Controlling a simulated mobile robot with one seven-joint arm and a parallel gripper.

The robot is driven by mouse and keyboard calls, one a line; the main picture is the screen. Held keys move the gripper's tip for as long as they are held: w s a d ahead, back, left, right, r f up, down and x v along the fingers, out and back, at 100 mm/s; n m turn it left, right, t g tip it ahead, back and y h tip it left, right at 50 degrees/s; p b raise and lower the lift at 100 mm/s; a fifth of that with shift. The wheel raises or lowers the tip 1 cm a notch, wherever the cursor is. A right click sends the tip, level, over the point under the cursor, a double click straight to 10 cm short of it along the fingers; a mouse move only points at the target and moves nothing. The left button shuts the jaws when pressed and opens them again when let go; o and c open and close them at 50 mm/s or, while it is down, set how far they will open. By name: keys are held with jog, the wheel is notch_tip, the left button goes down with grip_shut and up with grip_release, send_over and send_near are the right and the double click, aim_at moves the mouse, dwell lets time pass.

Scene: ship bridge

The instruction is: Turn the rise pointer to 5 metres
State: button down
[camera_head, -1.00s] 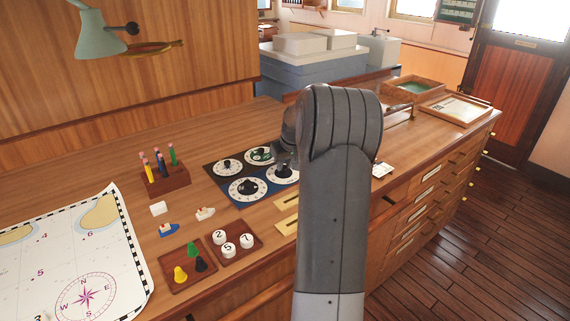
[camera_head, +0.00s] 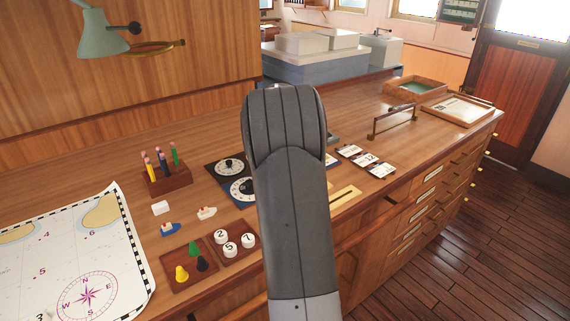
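The dial panel lies on the chart table, partly hidden behind my arm. Two white dials with black pointers show at its left: an upper dial (camera_head: 229,167) on a dark plate and a lower dial (camera_head: 240,189) on a blue plate. The panel's other dials are hidden. The markings are too small to read, so I cannot tell which dial carries the rise pointer or where it points. My gripper is hidden behind my arm.
A pencil block (camera_head: 168,180), small boats, a tray of numbered discs (camera_head: 231,246) and a tray of coloured pawns (camera_head: 189,262) stand left of my arm. A chart (camera_head: 75,260) covers the left.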

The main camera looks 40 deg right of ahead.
jog(key=shift+m, duration=0.3)
jog(key=c, duration=1.3)
grip_release()
jog(key=shift+o, duration=0.2)
jog(key=shift+r, duration=0.15)
jog(key=v, duration=1)
jog(key=shift+a+r, duration=0.15)
jog(key=shift+r, duration=0.1)
